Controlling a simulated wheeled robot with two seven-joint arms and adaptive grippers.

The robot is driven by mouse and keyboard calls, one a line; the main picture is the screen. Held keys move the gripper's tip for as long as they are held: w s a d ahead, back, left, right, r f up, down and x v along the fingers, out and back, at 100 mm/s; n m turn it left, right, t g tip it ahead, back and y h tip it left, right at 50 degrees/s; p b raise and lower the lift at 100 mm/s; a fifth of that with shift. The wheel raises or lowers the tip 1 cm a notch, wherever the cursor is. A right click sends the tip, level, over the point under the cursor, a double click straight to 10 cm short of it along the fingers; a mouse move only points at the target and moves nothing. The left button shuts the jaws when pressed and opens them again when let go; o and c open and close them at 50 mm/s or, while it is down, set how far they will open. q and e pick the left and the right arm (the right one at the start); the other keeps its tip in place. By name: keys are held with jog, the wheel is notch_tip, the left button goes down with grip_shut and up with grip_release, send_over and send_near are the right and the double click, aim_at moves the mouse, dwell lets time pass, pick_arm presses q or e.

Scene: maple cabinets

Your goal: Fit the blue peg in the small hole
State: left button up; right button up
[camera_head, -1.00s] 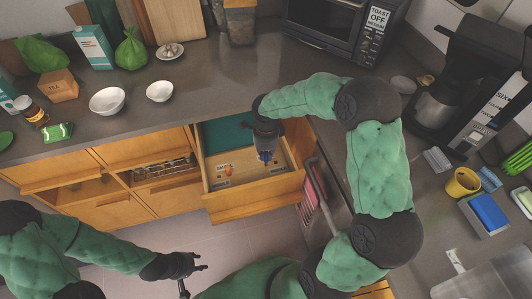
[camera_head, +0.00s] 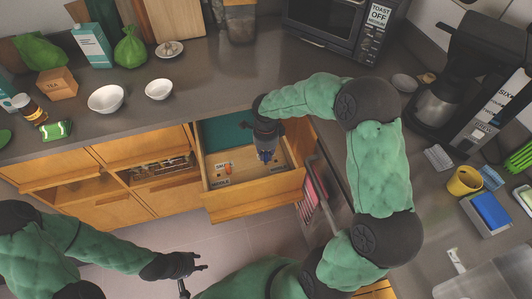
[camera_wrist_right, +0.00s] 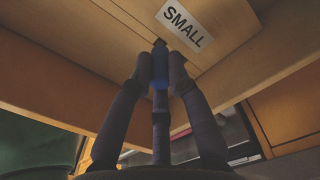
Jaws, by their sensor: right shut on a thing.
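The blue peg (camera_head: 265,157) is held upright by my right gripper (camera_head: 266,152) over the right part of the open drawer (camera_head: 258,196). In the right wrist view my right gripper (camera_wrist_right: 160,68) has its fingers closed around the blue peg (camera_wrist_right: 160,78). The peg's far end is at or very near a small dark hole (camera_wrist_right: 159,43) beside the SMALL label (camera_wrist_right: 183,22). I cannot tell whether it has entered the hole. My left gripper (camera_head: 193,277) is open and empty, low over the floor, away from the drawer.
An orange piece (camera_head: 228,168) and small labels are in the drawer's left part, beside a teal area (camera_head: 223,134). The drawer walls surround the right gripper. Bowls (camera_head: 107,98) and packages stand on the counter behind. A toaster oven (camera_head: 335,30) is at the back.

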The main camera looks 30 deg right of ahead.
jog(key=shift+f+b, duration=0.85)
jog(key=shift+f, duration=0.15)
dwell(0.9)
jog(key=o, duration=0.9)
jog(key=shift+r, duration=0.1)
notch_tip(320, 180, up, 12)
jog(key=shift+f, duration=0.1)
dwell(0.4)
